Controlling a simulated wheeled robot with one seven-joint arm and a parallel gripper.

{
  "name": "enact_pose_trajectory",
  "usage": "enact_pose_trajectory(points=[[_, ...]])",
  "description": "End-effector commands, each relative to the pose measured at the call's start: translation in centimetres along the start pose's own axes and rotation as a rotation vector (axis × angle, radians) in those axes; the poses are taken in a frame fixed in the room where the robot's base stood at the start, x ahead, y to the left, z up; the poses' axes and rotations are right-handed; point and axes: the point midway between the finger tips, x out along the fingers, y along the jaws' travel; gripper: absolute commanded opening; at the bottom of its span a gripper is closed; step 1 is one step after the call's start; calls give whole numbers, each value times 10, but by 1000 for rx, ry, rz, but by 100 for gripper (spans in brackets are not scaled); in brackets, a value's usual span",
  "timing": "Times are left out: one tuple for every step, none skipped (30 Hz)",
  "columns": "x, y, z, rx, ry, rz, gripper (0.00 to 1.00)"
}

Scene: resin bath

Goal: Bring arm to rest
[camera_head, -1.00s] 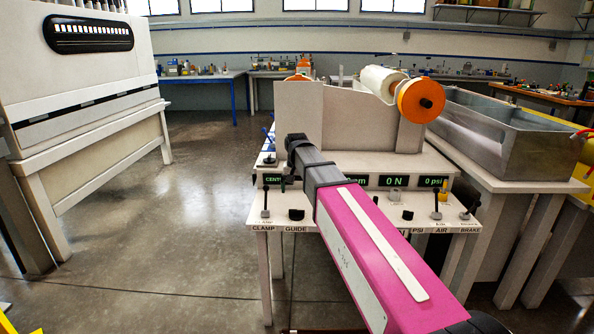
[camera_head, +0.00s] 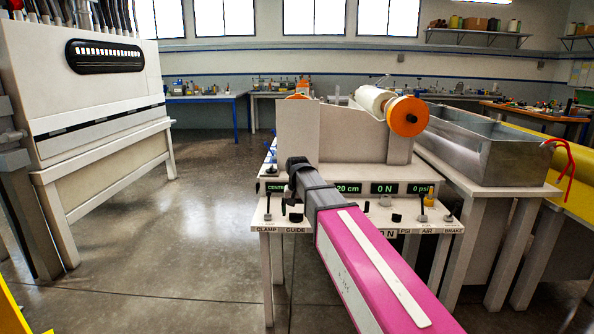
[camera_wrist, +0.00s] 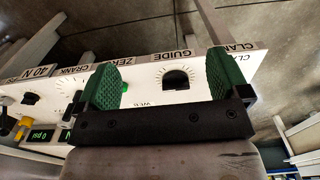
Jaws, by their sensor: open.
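My arm (camera_head: 375,270), magenta with a white strip, reaches forward from the bottom of the head view. Its dark end (camera_head: 297,168) is over the left part of a white control console (camera_head: 340,172). In the wrist view my gripper (camera_wrist: 164,80) has two green textured finger pads set wide apart. Nothing is held between them. The console's labelled front panel (camera_wrist: 200,64) lies beyond the fingers, upside down in that view, with the GUIDE knob (camera_wrist: 175,78) showing between them. The head view does not show the fingers clearly.
The console carries levers, readouts and a white roll (camera_head: 375,101) with an orange end disc (camera_head: 408,117). A metal tank (camera_head: 490,150) stands at the right, near a yellow surface (camera_head: 555,165). A large white cabinet (camera_head: 105,95) stands left. Open concrete floor (camera_head: 210,220) lies between.

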Motion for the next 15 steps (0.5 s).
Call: enact_pose_trajectory(points=[[5,4,2,1,0,0,94],[8,6,3,1,0,0,94],[12,10,5,1,-1,0,94],[15,12,7,1,-1,0,94],[18,14,8,1,-1,0,94],[21,17,10,1,-1,0,94],[25,20,12,0,-1,0,94],[28,23,13,0,0,0,94],[34,27,15,-1,0,0,94],[38,30,18,-1,-1,0,94],[43,34,20,-1,-1,0,94],[48,39,23,-1,-1,0,94],[53,44,26,-1,-1,0,94],[58,47,28,-1,-1,0,94],[66,53,33,-3,-2,0,94]])
